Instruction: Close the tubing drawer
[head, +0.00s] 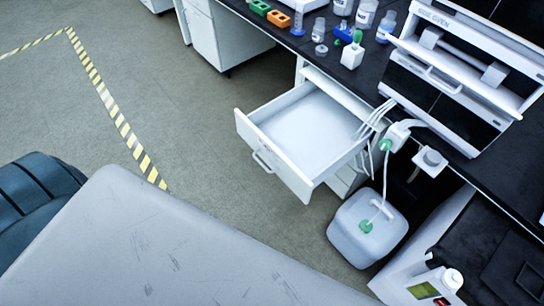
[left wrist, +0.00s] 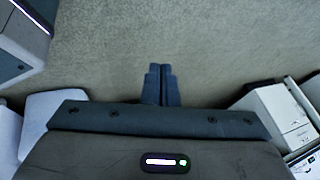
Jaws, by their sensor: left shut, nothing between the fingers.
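The tubing drawer (head: 305,140) is a white drawer pulled well out of the bench cabinet in the head view, with its handle (head: 262,162) on the front panel. The inside that shows looks empty, and white tubes hang by its rear right corner. My left gripper (left wrist: 161,82) shows only in the left wrist view, with its two dark fingers together and nothing between them, above bare floor. It is not in the head view, so its distance to the drawer cannot be told. My right gripper is in neither view.
A white jug (head: 368,228) with a green cap stands on the floor right of the drawer. The black bench top (head: 345,72) carries bottles and an oven (head: 455,75). Open floor (head: 200,110) lies left of the drawer. White cabinets (left wrist: 278,112) show at right in the left wrist view.

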